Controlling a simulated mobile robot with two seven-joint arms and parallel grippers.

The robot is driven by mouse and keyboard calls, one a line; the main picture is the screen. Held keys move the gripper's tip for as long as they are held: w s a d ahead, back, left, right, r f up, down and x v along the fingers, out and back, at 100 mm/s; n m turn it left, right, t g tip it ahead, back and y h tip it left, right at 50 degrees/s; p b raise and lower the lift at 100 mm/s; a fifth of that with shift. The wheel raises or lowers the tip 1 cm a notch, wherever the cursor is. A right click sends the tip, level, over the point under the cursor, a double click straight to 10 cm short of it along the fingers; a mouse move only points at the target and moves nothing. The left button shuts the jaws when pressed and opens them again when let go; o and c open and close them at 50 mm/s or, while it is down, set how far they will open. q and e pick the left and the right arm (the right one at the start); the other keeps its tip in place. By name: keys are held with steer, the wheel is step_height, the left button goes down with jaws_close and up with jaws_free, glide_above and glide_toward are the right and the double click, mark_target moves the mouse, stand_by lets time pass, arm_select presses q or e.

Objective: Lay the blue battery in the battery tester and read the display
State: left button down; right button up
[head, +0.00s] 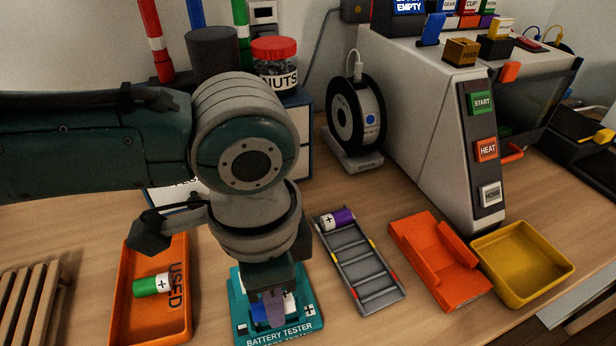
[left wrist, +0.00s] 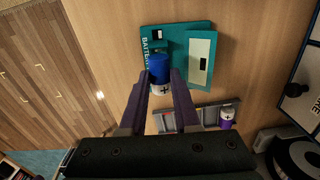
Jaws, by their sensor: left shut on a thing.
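The blue battery (left wrist: 159,68) is held between the two purple fingers of my left gripper (left wrist: 160,88), its white plus end toward the wrist. In the head view my left gripper (head: 272,310) points down over the teal battery tester (head: 246,325), with blue showing beside the fingers. The tester (left wrist: 158,54) also shows behind the battery in the left wrist view, with a pale panel on it. I cannot tell whether the battery touches the tester. The gripper hides most of the tester's top in the head view, and no display reading is legible. My right gripper is not in view.
An orange USED tray (head: 125,320) left of the tester holds a green battery (head: 152,285). A grey rack (head: 383,299) to the right holds a purple battery (head: 338,219).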

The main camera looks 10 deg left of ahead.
arm_select(q)
steer(key=shift+f, duration=0.15)
stand_by(0.5)
steer(key=shift+f, duration=0.45)
steer(key=shift+f+b, duration=0.25)
steer(key=shift+b, duration=0.15)
steer(key=shift+f+b, duration=0.3)
steer(key=shift+f, duration=0.2)
steer(key=shift+p, duration=0.3)
stand_by(0.5)
steer(key=c, duration=0.6)
jaws_free()
steer(key=shift+o, duration=0.2)
